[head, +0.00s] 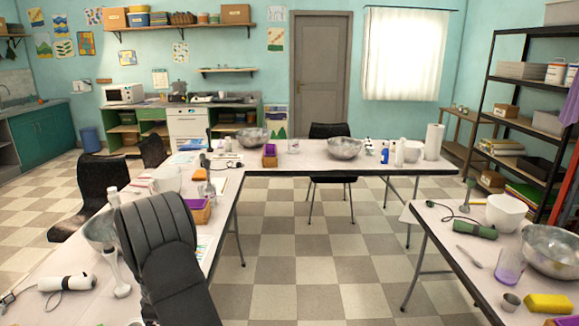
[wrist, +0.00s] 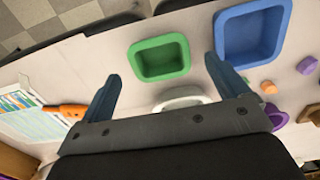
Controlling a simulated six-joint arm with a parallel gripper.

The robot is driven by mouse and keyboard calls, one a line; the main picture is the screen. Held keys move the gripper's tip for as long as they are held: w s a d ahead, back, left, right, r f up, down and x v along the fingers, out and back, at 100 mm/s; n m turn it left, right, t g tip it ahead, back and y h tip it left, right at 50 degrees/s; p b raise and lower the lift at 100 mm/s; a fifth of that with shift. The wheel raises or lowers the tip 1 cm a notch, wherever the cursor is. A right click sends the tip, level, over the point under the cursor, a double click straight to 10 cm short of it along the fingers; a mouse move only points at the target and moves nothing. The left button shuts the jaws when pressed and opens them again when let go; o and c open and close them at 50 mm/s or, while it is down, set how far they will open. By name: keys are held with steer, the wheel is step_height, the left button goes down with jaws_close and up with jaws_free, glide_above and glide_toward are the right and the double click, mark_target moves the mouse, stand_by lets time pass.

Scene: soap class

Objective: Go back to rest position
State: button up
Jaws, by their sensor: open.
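My gripper (wrist: 162,70) shows in the wrist view with its two dark blue-grey fingers spread wide and nothing between them. It is above the pale table (wrist: 112,52). A green square mold (wrist: 160,60) lies ahead, between the lines of the fingers, and a blue square mold (wrist: 253,38) is right of it, just past the right finger. Both look empty. A white rounded item (wrist: 183,98) shows partly behind the gripper body. In the head view my dark arm stands over the left table (head: 62,270), and the fingers are hidden there.
An orange tool (wrist: 68,108) and a printed sheet (wrist: 28,118) lie at the left in the wrist view. Small coloured pieces, including a purple one (wrist: 275,113), lie at the right. In the head view, a white hand blender (head: 68,283) and a metal bowl (head: 101,230) are near my arm.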

steer(key=shift+f, duration=1.45)
step_height(320, 180, up, 12)
step_height(320, 180, down, 13)
steer(key=shift+r, duration=0.1)
steer(key=r, duration=0.4)
steer(key=shift+w+d+r, duration=0.1)
steer(key=shift+d+r, duration=0.1)
steer(key=shift+r, duration=0.2)
steer(key=d+r, duration=0.7)
steer(key=d, duration=0.5)
steer(key=s, duration=1.8)
steer(key=shift+m, duration=0.4)
steer(key=s+a+f, duration=0.1)
steer(key=a+f, duration=0.1)
steer(key=a, duration=0.1)
steer(key=s+a+f, duration=0.1)
steer(key=a+f, duration=0.2)
steer(key=a, duration=0.1)
steer(key=s+a+f, duration=0.1)
steer(key=a+f, duration=0.1)
steer(key=a, duration=0.2)
steer(key=shift+s+f, duration=0.2)
steer(key=shift+s, duration=0.05)
steer(key=shift+s+a+f, duration=0.1)
steer(key=shift+a+f, duration=0.2)
steer(key=shift+f, duration=0.35)
